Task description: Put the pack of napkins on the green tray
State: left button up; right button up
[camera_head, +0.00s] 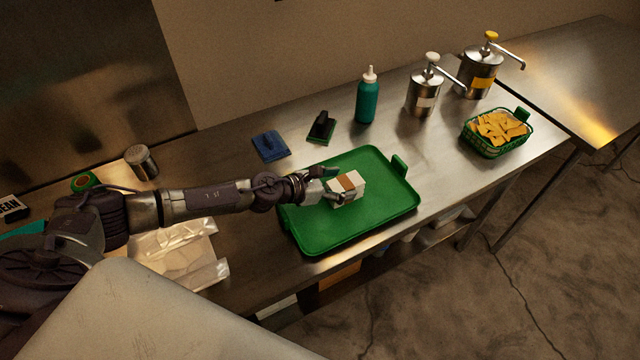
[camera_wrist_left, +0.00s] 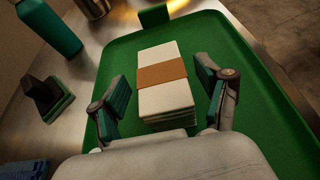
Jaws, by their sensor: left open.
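The pack of napkins (camera_head: 346,189) is a white block with a brown band, lying on the green tray (camera_head: 322,234) on the metal counter. In the left wrist view the pack (camera_wrist_left: 164,62) lies on the green tray surface (camera_wrist_left: 115,60). My left gripper (camera_head: 335,183) is over the tray at the pack. Its two fingers (camera_wrist_left: 166,100) stand apart on either side of the pack's near end, with a gap visible on each side. My right gripper is not in view.
A blue pad (camera_head: 270,146), a dark-handled scrubber (camera_head: 321,128) and a teal bottle (camera_head: 367,98) stand behind the tray. Two metal pump dispensers (camera_head: 424,95) and a green basket of chips (camera_head: 497,132) are to the right. A clear plastic bag (camera_head: 175,252) lies left.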

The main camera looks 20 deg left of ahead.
pick_arm(q)
jog(key=b+v, duration=0.2)
jog(key=v, duration=0.7)
jog(key=shift+s+a, duration=0.2)
jog(key=shift+s, duration=0.15)
jog(key=shift+s+a+r+b, duration=0.15)
jog(key=shift+s+r+b, duration=0.05)
jog(key=shift+r+b, duration=0.1)
jog(key=shift+f, duration=0.1)
